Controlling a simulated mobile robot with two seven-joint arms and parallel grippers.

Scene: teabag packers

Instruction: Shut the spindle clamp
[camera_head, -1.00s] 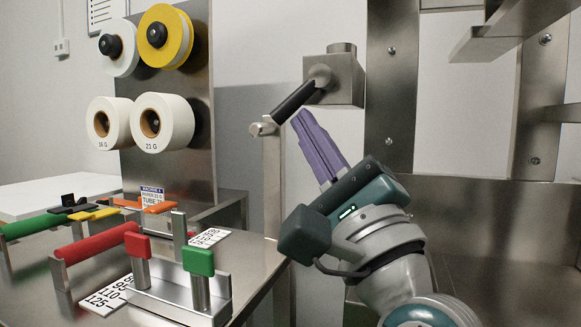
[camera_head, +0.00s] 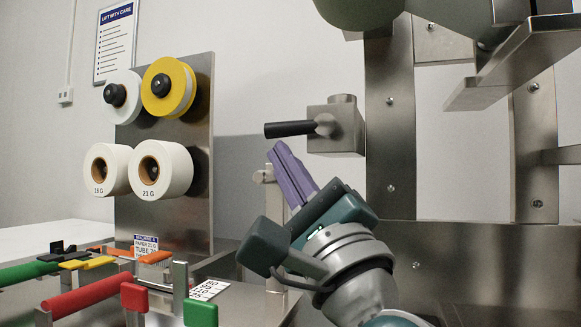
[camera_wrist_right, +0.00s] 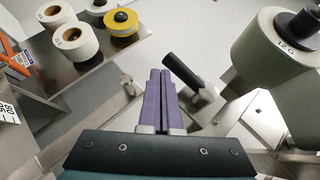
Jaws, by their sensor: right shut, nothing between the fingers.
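The spindle clamp shows as a metal block (camera_head: 336,127) with a black lever handle (camera_head: 290,129). In the head view the handle lies about level and points left from the block. My right gripper (camera_head: 277,154) has purple fingers, shut and empty, with their tips just below the handle. I cannot tell whether they touch it. In the right wrist view the handle (camera_wrist_right: 183,71) slants just right of the shut fingertips (camera_wrist_right: 160,74). My left gripper is out of view.
A large roll (camera_wrist_right: 275,50) marked 12 G sits on a spindle near the clamp. A slim metal post (camera_head: 273,210) stands left of my gripper. Paper rolls (camera_head: 160,169) hang on a metal panel (camera_head: 200,120) at the left. Colored handles (camera_head: 90,293) line the lower left.

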